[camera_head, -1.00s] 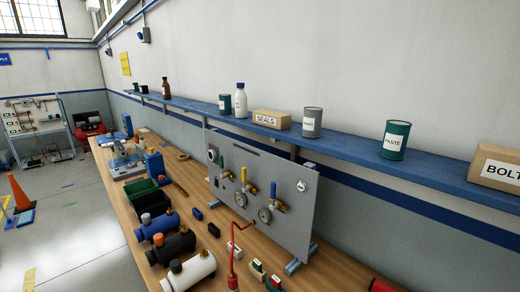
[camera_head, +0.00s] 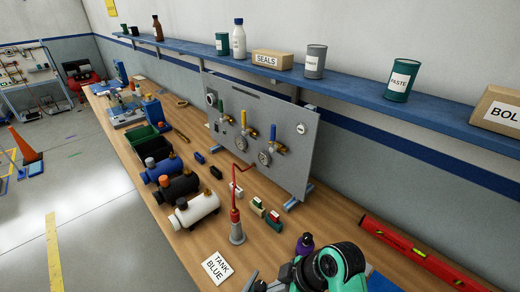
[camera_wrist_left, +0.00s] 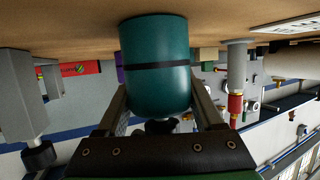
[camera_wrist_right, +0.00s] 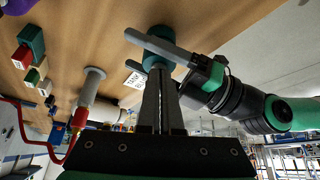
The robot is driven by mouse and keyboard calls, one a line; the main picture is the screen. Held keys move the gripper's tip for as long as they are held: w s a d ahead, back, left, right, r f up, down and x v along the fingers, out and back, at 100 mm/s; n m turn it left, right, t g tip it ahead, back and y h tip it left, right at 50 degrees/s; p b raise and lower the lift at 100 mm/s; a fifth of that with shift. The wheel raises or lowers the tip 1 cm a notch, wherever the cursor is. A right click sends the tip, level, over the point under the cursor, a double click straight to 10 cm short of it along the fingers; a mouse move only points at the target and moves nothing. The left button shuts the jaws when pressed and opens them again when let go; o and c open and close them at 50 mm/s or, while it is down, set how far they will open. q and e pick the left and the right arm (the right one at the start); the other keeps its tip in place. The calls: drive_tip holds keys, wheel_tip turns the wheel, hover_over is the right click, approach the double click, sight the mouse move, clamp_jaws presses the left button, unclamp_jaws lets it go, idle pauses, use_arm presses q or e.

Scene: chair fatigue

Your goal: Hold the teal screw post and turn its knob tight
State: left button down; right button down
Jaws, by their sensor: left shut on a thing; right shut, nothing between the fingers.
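The teal screw post (camera_wrist_left: 155,70) is a fat teal cylinder with a dark band, standing between the fingers of my left gripper (camera_wrist_left: 160,112) in the left wrist view. My left gripper is shut on it. In the head view my left gripper (camera_head: 255,282) shows at the bottom edge; I cannot make out the post there. In the right wrist view the post (camera_wrist_right: 158,44) stands on the table between the left fingers. My right gripper (camera_wrist_right: 160,72) is shut and empty, its tips pointing close to the post; I cannot tell whether they touch.
A grey post with a red rod (camera_head: 237,225) stands nearby, beside a "TANK BLUE" card (camera_head: 217,267). A red level (camera_head: 420,253) lies right. A grey gauge panel (camera_head: 260,135) and several tanks stand behind.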

drive_tip(key=shift+s+a, duration=0.25)
drive_tip(key=shift+s, duration=0.1)
drive_tip(key=shift+d, duration=0.1)
drive_tip(key=shift+s+d, duration=0.15)
drive_tip(key=shift+d, duration=0.15)
use_arm(q)
unclamp_jaws()
drive_tip(key=shift+s, duration=0.15)
